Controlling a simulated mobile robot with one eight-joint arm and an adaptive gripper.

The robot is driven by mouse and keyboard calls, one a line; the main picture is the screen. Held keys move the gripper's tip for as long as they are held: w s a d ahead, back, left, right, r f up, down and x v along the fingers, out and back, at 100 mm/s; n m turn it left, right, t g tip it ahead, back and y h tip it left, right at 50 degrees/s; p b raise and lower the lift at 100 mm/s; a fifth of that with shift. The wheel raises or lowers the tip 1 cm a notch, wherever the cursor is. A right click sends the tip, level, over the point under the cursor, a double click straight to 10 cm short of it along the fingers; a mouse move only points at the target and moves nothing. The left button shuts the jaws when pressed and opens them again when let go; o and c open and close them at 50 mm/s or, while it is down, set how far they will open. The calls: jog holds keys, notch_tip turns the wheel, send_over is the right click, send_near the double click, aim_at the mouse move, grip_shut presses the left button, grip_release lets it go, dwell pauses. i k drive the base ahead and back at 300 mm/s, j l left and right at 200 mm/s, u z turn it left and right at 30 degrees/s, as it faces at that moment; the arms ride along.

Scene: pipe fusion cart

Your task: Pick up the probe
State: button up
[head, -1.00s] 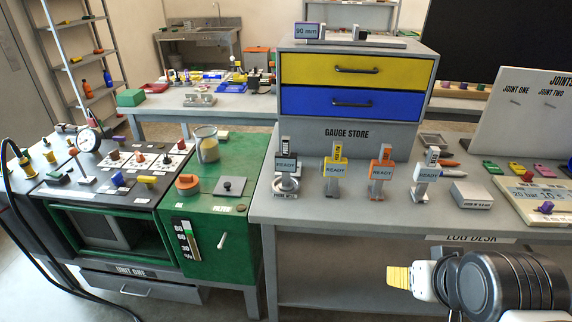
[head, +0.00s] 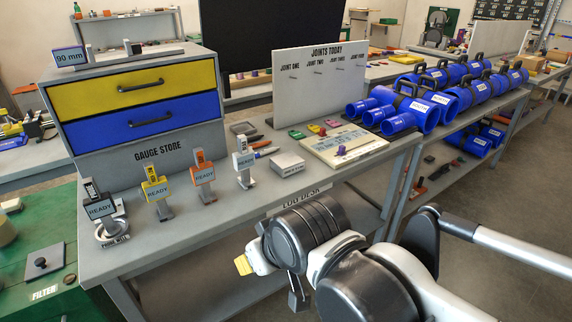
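I cannot tell for sure which thing is the probe. Several small upright instruments with READY tags stand on the grey log desk (head: 215,213) in the head view: a black and grey one (head: 99,208) at a ring-shaped base, a yellow one (head: 156,190), an orange one (head: 203,175) and a white one (head: 243,163).
The gauge store (head: 155,150) with yellow and blue drawers stands at the desk's back left. Blue pipe fittings (head: 417,108) fill the bench beyond. A green cabinet (head: 50,265) is left.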

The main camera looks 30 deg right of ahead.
aim_at(98, 205)
jog(key=i+j, duration=0.3)
jog(key=j, duration=0.15)
jog(key=i+j, duration=0.3)
jog(key=j, duration=0.15)
jog(key=i+j, duration=0.25)
jog(key=j, duration=0.2)
